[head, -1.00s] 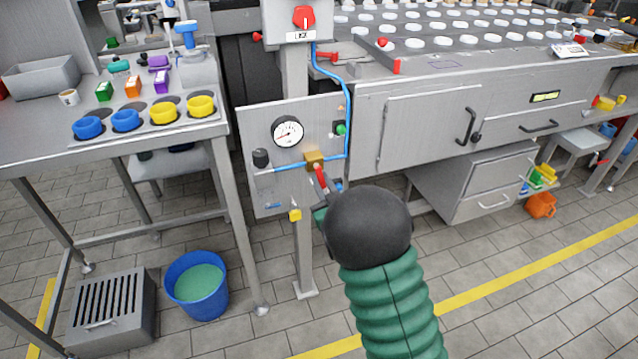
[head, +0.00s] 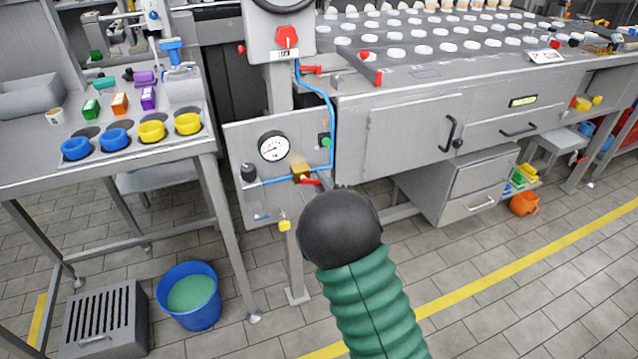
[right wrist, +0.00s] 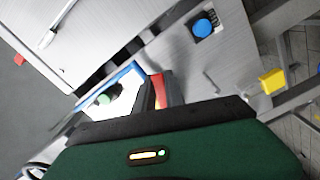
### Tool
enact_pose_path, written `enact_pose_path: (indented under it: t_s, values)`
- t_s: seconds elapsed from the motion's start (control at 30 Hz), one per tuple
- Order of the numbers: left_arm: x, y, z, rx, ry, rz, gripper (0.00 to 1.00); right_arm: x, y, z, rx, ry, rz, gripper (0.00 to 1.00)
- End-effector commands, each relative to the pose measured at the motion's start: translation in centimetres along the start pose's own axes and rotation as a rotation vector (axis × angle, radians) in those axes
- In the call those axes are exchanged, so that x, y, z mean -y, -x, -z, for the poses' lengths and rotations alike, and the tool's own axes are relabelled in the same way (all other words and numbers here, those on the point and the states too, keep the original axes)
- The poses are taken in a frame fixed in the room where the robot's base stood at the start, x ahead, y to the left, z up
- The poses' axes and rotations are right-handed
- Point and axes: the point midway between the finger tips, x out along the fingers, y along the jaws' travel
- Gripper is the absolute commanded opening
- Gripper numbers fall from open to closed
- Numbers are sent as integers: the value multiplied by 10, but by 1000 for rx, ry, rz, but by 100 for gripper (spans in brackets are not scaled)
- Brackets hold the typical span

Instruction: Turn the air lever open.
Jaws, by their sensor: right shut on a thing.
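The air lever (head: 312,182) is a short red handle on a brass valve (head: 301,173) in the blue air line of the grey panel. It points right and slightly down, roughly along the pipe. My right gripper (head: 325,184) is at the lever's free end, mostly hidden behind my own black wrist and green sleeve. In the right wrist view, its dark fingers (right wrist: 153,92) are shut on the red lever (right wrist: 157,84). My left gripper is not in view.
The panel carries a gauge (head: 273,147), a green button (head: 324,141), a black knob (head: 248,172) and a yellow part (head: 284,225) near its lower edge. A worktable (head: 190,146) stands left, a blue bucket (head: 190,312) on the floor, and a steel machine cabinet (head: 408,140) right.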

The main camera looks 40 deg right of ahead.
Motion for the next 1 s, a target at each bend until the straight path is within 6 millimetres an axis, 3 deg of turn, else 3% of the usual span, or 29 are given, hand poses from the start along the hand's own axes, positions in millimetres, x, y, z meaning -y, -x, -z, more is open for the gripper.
enact_pose_path:
  t_s: [0.5, 1.0]
  values:
    - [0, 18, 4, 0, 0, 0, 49, -12, 1, 4, -3, 349, 11, 0]
    - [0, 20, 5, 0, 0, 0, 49, -13, 1, 5, -4, 415, 14, 0]
